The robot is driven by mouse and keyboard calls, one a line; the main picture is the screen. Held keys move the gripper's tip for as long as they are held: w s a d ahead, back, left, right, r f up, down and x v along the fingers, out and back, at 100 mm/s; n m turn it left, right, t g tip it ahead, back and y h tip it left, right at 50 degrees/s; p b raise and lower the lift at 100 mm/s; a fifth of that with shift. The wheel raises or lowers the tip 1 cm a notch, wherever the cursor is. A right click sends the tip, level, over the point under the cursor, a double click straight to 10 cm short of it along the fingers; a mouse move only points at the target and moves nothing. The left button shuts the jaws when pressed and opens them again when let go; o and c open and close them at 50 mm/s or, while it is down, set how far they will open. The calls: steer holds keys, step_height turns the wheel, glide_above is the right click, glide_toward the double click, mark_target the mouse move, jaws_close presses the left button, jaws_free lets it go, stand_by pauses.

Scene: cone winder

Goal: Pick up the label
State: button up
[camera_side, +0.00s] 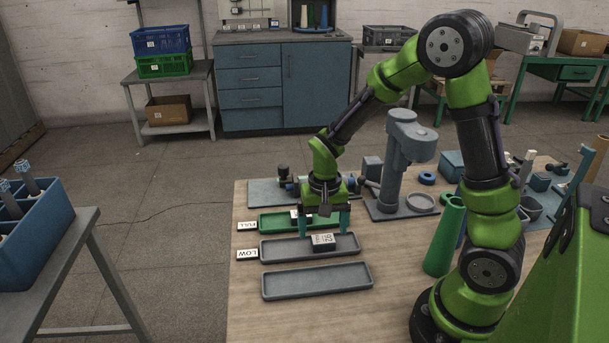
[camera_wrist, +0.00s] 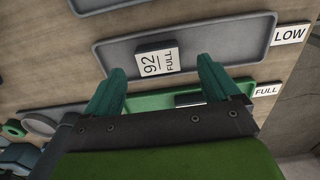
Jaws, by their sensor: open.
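A small dark block with a white label face (camera_side: 323,241) sits in the middle grey tray (camera_side: 275,251). The exact height gap cannot be told.
A green tray (camera_side: 265,224) behind holds another dark block (camera_wrist: 188,99), partly hidden by my gripper. An empty grey tray (camera_side: 318,282) lies in front. "FULL" (camera_side: 246,226) and "LOW" (camera_side: 247,255) cards mark tray ends. A grey machine column (camera_side: 402,165) and green cone (camera_side: 444,240) stand right.

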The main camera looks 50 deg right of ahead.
mark_target(323, 238)
step_height(323, 238, down, 3)
steer(key=shift+s+f, duration=0.15)
